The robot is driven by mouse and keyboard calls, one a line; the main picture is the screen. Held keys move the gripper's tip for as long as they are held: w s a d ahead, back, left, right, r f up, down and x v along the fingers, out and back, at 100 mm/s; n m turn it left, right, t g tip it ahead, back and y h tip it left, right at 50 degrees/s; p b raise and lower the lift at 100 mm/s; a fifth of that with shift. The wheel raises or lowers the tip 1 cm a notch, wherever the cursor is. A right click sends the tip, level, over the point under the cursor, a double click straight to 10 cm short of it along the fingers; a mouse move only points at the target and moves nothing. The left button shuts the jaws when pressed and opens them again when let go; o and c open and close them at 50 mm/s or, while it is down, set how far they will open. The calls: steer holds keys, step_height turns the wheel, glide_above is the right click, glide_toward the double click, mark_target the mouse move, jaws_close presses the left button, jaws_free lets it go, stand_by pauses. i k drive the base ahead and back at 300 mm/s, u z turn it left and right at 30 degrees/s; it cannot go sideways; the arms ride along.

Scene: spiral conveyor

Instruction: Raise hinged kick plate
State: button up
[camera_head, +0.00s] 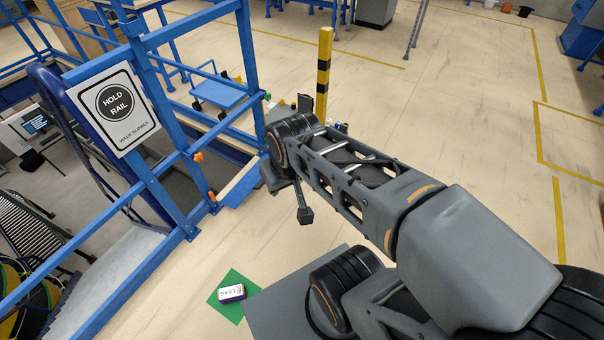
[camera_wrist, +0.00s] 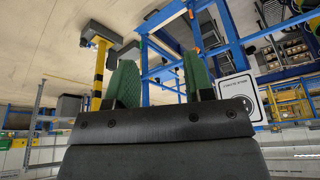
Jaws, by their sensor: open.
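A low blue-edged plate with a tan face (camera_head: 241,184) lies at the foot of the blue railing, by the stair opening; it may be the hinged kick plate, but I cannot tell for sure. My arm reaches toward the railing, and its end is just right of this plate in the head view. My gripper (camera_wrist: 162,82) shows in the wrist view with two green fingers spread apart and nothing between them. Blue rails show beyond the fingers, in an upside-down view. The fingertips are hidden behind my wrist in the head view.
A "Hold Rail" sign (camera_head: 115,104) hangs on the blue railing (camera_head: 168,185). A yellow-black post (camera_head: 323,75) stands behind my arm. A blue cart (camera_head: 220,93) is beyond the rails. A small labelled box (camera_head: 231,293) lies on a green mat (camera_head: 228,311). Open floor extends right.

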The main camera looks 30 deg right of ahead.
mark_target(238, 194)
steer(key=z, duration=0.35)
steer(key=i, duration=1.6)
steer(key=u, duration=0.5)
